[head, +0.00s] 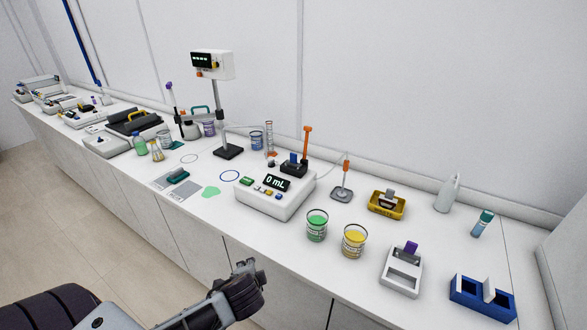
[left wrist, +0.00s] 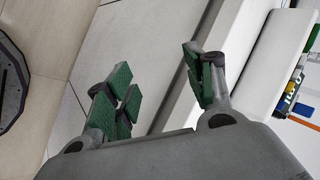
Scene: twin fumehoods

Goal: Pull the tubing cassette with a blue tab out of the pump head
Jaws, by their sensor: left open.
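The pump (head: 272,204) is a white box with a "0 mL" display on the counter. Its dark pump head (head: 293,169) sits at the back of its top, with the blue tab (head: 293,158) of the tubing cassette sticking up; the rest of the cassette is hidden or too small to tell. My left gripper (head: 248,272) is open and empty, in front of the cabinets and apart from the pump. In the left wrist view its green-padded fingers (left wrist: 153,90) are spread over the floor and cabinet fronts. My right gripper is not in view.
An orange-topped upright (head: 306,143) stands right beside the pump head. Beakers of green (head: 317,226) and yellow (head: 354,241) liquid stand right of the pump. A stand with a display box (head: 212,65) rises behind left. The counter's front edge lies between my gripper and the pump.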

